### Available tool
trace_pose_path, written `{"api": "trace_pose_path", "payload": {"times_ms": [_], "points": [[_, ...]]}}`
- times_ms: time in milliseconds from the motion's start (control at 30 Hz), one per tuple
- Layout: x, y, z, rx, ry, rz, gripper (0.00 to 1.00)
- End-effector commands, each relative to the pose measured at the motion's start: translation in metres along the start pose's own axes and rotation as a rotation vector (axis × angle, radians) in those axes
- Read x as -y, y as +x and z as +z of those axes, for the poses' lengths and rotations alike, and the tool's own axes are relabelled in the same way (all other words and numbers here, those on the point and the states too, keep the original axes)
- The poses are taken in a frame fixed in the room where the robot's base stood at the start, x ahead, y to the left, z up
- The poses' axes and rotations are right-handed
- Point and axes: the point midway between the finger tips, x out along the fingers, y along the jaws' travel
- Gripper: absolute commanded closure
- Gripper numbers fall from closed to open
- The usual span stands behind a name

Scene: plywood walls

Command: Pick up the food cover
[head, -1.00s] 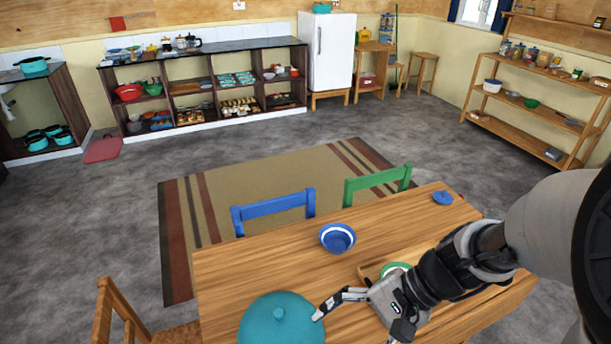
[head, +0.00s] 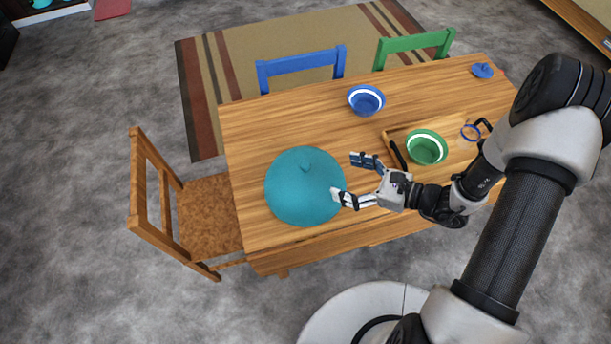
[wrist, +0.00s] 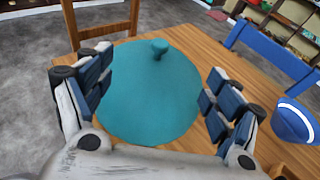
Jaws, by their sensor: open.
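The food cover (head: 303,190) is a teal dome with a small round knob on top. It sits on the left part of the wooden table in the head view. In the wrist view the food cover (wrist: 148,95) lies ahead, between and beyond the fingers. My gripper (head: 350,179) is open and empty, with its fingertips pointing left at the right side of the cover. In the wrist view my gripper (wrist: 155,100) has its blue-padded fingers spread wide on both sides of the cover. I cannot tell whether the lower finger touches the rim.
The wooden table (head: 245,130) also holds a blue bowl (head: 366,100), a green bowl (head: 427,147) on a wooden board, a blue lid (head: 482,70) and a blue-rimmed cup (head: 471,132). A wooden chair (head: 150,195) stands at the left. Blue and green chairs (head: 413,47) stand behind.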

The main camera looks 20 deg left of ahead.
Motion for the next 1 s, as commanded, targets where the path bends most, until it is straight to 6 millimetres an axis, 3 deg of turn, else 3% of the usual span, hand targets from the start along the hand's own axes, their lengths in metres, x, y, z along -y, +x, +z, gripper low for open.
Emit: {"api": "trace_pose_path", "payload": {"times_ms": [100, 300, 567, 833, 1000], "points": [[-0.002, 0.029, -0.002, 0.000, -0.002, 0.008, 0.16], [-0.001, 0.065, -0.002, -0.001, -0.002, 0.005, 0.16], [-0.001, 0.083, -0.001, -0.001, -0.001, 0.003, 0.16], [0.000, 0.122, -0.001, 0.000, -0.002, 0.004, 0.16], [0.001, 0.130, 0.000, 0.000, 0.000, 0.001, 0.16]]}}
